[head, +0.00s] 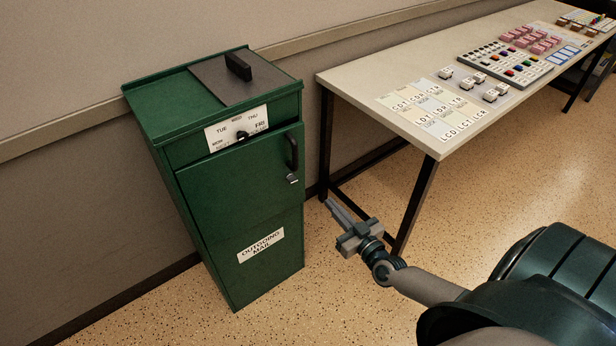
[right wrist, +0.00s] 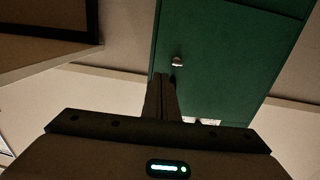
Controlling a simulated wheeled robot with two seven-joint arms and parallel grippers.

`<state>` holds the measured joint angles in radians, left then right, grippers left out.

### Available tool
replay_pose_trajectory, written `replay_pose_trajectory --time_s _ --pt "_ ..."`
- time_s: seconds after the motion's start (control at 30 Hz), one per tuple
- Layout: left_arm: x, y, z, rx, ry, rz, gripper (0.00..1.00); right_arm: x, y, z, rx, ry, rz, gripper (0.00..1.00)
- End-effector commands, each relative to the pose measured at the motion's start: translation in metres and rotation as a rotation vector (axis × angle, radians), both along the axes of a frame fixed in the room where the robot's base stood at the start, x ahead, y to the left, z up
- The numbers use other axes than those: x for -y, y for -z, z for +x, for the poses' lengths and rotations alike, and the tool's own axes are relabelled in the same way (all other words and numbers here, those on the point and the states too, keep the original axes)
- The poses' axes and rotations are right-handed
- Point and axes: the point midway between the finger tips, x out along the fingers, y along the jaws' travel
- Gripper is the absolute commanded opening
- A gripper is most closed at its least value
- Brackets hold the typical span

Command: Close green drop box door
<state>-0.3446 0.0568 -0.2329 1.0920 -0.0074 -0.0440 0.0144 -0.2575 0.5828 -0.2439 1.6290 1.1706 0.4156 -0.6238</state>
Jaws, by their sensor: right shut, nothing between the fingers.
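The green drop box (head: 185,120) stands on the floor against the wall at left in the head view. Its green door (head: 235,180) has a black handle (head: 291,152) and a small silver lock (head: 292,178) near its right edge. The door's top edge sits slightly proud of the front, so it looks a little ajar; the exact gap is unclear. My right gripper (head: 331,205) is shut and empty, right of the door and apart from it in the head view. In the right wrist view, its fingers (right wrist: 162,95) point toward the green door (right wrist: 225,60) and silver lock (right wrist: 177,62). My left gripper is out of view.
A long table (head: 375,78) with cards, stamps and a peg board stands right of the box, its black front leg (head: 416,205) behind my right gripper. A grey lid panel with a black handle (head: 238,66) tops the box. The floor (head: 330,300) in front is clear.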

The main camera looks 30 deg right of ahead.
Motion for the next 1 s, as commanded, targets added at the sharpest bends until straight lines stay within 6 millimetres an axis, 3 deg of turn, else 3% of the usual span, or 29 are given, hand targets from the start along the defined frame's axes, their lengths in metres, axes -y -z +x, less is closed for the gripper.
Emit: replay_pose_trajectory --time_s 0.37,1.0 --pt "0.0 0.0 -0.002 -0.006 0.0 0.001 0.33 0.0 -0.001 0.026 0.002 -0.001 -0.003 0.0" --pt "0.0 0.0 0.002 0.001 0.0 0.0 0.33 0.001 -0.001 0.117 0.002 0.0 -0.002 0.0"
